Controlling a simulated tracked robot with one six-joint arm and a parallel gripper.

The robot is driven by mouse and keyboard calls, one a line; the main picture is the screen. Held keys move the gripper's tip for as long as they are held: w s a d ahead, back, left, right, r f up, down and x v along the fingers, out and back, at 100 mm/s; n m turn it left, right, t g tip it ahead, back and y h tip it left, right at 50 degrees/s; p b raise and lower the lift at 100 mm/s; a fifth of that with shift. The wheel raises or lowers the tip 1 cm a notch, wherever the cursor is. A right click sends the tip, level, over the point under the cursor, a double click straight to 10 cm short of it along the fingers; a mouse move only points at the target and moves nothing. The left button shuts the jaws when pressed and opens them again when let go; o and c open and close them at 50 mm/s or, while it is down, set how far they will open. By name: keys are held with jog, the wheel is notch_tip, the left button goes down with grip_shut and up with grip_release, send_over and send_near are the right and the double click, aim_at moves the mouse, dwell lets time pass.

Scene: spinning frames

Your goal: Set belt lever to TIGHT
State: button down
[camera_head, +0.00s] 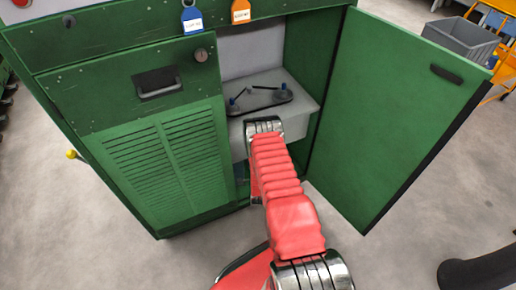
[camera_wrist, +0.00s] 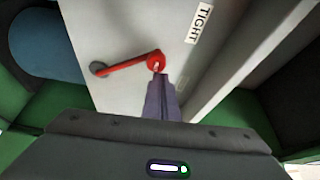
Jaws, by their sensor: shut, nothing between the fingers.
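The belt lever (camera_wrist: 128,66) is a slim red bar on a pale panel (camera_wrist: 107,22) in the wrist view. It has a dark round knob (camera_wrist: 98,69) at its left end and a red round end (camera_wrist: 155,57) at its right. A white TIGHT label (camera_wrist: 199,24) is on the panel, above and right of the red end. My gripper (camera_wrist: 158,75) is shut, with its fingertips at the lower edge of the red end; I cannot tell whether they touch. In the head view my arm reaches into the green cabinet, and the lever and fingertips are hidden.
The green cabinet (camera_head: 205,85) has its door (camera_head: 400,105) swung open on the right. A grey shelf (camera_head: 300,95) carrying a dark tray with small parts (camera_head: 262,98) is above my wrist. Cabinet walls flank the panel closely. A grey bin (camera_head: 460,40) stands at the back right.

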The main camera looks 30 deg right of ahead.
jog(key=shift+w+a+f, duration=0.15)
jog(key=shift+a, duration=0.35)
jog(key=d+r, duration=0.3)
jog(key=d, duration=0.1)
jog(key=s+a+f, duration=0.2)
jog(key=s+a, duration=0.2)
jog(key=s, duration=0.5)
jog(key=shift+s+a+f, duration=0.2)
jog(key=shift+s+f, duration=0.15)
jog(key=shift+f, duration=0.05)
